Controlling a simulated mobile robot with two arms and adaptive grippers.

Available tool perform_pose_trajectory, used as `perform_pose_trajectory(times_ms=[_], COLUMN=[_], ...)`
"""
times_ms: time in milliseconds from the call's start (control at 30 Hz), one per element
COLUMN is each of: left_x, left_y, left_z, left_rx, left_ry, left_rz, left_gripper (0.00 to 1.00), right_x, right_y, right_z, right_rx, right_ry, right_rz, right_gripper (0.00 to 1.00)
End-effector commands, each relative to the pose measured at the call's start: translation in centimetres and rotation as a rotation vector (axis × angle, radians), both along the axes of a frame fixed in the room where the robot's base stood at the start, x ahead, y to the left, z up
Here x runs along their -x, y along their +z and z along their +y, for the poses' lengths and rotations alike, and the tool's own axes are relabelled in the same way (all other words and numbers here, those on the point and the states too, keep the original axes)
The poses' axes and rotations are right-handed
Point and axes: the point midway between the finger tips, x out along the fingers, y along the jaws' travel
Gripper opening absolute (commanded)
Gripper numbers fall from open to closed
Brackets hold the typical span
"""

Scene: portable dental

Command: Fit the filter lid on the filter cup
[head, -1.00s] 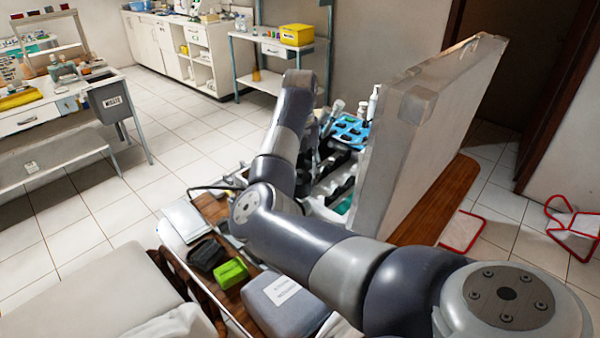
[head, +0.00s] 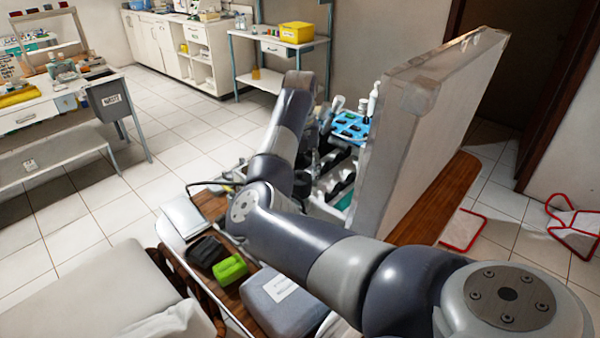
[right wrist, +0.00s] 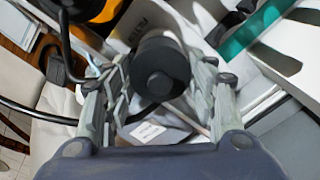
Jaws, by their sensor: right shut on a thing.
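My right gripper (right wrist: 160,72) shows in the right wrist view, with its two fingers closed on the sides of a dark, round-ended piece (right wrist: 160,68). This piece looks like the filter lid, though its outline is partly hidden by the fingers. I cannot clearly pick out the filter cup. In the head view my right arm hides most of the work area around the gripper. My left gripper is in no view.
An upright grey case panel (head: 430,130) stands right of my arm. A blue tray with dark slots (head: 350,127) sits beside it. A green box (head: 230,268), a black case (head: 205,251) and a grey pouch (head: 284,303) lie in front. Open floor is at the left.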

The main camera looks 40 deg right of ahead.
Motion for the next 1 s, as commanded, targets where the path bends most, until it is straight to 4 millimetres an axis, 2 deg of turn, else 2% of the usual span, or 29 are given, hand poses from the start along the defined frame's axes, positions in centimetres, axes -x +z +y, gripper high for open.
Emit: perform_pose_trajectory(times_ms=[167, 567, 1000], left_x=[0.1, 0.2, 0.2], left_y=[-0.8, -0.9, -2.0], left_z=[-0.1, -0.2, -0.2], left_rx=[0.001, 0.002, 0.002], left_ry=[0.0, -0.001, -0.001], left_rz=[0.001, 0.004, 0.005], left_gripper=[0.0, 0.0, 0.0], right_x=[0.0, 0.0, 0.0], right_y=[-1.0, -1.1, -2.5], right_z=[0.0, 0.0, 0.0], right_rx=[-0.001, -0.001, 0.0], right_ry=[0.001, 0.0, 0.0], right_rz=[0.0, 0.0, 0.0], right_gripper=[0.34, 0.34, 0.34])
